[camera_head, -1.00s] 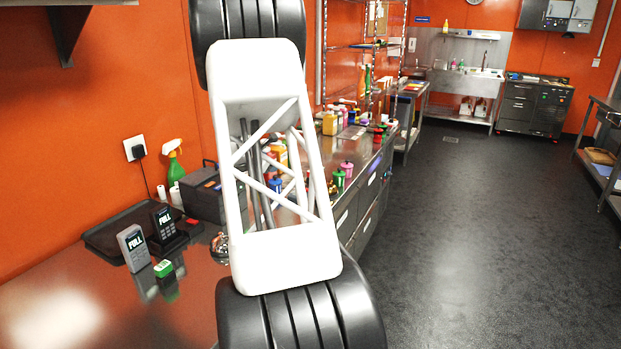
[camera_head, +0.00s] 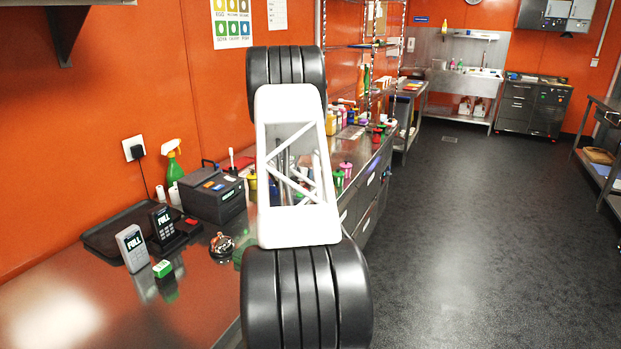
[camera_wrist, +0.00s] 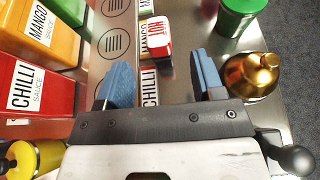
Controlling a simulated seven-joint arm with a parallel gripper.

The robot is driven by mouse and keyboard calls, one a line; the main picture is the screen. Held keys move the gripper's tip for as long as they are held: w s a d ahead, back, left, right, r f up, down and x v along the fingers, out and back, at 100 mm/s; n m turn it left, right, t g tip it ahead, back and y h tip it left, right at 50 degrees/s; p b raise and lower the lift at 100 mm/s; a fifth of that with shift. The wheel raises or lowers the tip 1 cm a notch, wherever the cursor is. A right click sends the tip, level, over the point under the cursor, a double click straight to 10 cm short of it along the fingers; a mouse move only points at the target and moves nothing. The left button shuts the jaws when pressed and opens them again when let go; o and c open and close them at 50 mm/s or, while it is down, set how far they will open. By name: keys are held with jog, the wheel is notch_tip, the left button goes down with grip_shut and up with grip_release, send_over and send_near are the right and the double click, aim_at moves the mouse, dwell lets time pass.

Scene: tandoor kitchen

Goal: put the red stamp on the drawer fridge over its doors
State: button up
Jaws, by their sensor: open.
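In the wrist view a small red and white block lettered HOT, seemingly the red stamp (camera_wrist: 159,35), lies on the steel surface. It sits ahead of and between the blue fingers of my gripper (camera_wrist: 162,65), which are apart with nothing held. I cannot tell the exact gap to it. In the head view, my arm hides the gripper and the stamp. A steel unit with drawer or door fronts (camera_head: 367,192), possibly the drawer fridge, stands along the left wall beyond my arm.
Chilli (camera_wrist: 32,88) and mango (camera_wrist: 40,25) sauce containers stand left of my gripper. A brass bell-like object (camera_wrist: 250,75) and green pot (camera_wrist: 240,15) stand close on the right. In the head view, the near counter bears a black box (camera_head: 212,197) and handheld devices (camera_head: 132,248). The floor is clear.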

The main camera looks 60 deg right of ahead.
jog(key=shift+x, duration=1.3)
jog(key=shift+d+f, duration=0.1)
jog(key=shift+d, duration=0.05)
jog(key=shift+x, duration=2.45)
jog(key=shift+w, duration=0.1)
jog(key=shift+c, duration=0.3)
jog(key=c, duration=1)
jog(key=shift+r, duration=4.95)
